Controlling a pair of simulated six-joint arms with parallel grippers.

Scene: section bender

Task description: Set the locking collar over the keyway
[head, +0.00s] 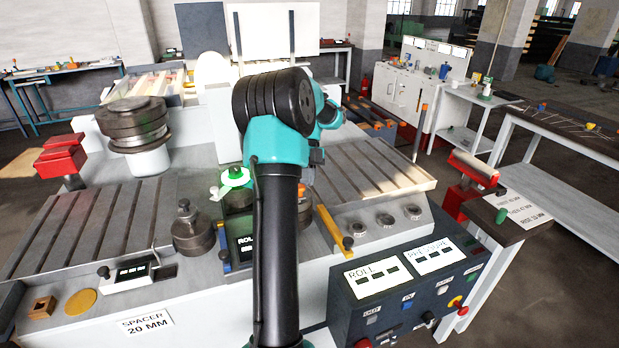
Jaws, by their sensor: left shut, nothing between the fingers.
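A bright green and white ring-shaped piece (235,176), which looks like the locking collar, sits on top of a short dark post left of my arm. A small white tab sticks out to its left. I cannot make out a keyway or whether the ring is seated over one. My left arm rises through the middle of the view and bends over the machine bed. The left gripper (314,158) is mostly hidden beyond the arm's teal joints, to the right of the ring and apart from it. It is shut and empty. My right gripper is out of view.
A stacked steel roller (135,122) stands at the left, and a smaller dark metal cylinder (191,230) stands nearer. A control panel (405,285) is at the front right. A yellow bar (331,228) lies beside my arm. The slotted bed (85,228) at the left is largely clear.

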